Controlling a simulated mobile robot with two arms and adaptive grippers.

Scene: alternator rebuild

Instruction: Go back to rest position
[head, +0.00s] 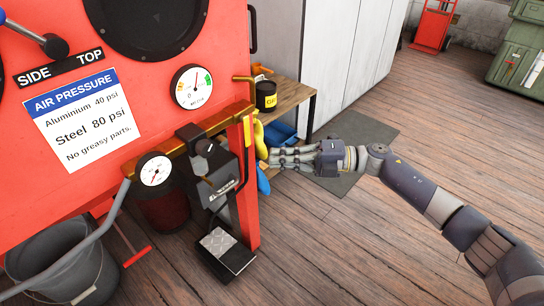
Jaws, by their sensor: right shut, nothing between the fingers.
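My right gripper (277,158) shows in the head view at the centre, its arm coming in from the lower right. It is shut and empty. Its fingertips point left, close to the right edge of the red cabinet (235,40) in the picture; I cannot tell whether they touch the yellow item beside it. My left gripper is not in view.
The red cabinet carries an air pressure sign (78,117), gauges (192,87) and a foot pedal (226,250). A wooden shelf (290,94) holds a dark tin (266,96). A grey bucket (62,268) stands lower left. Wooden floor (330,245) is open in front.

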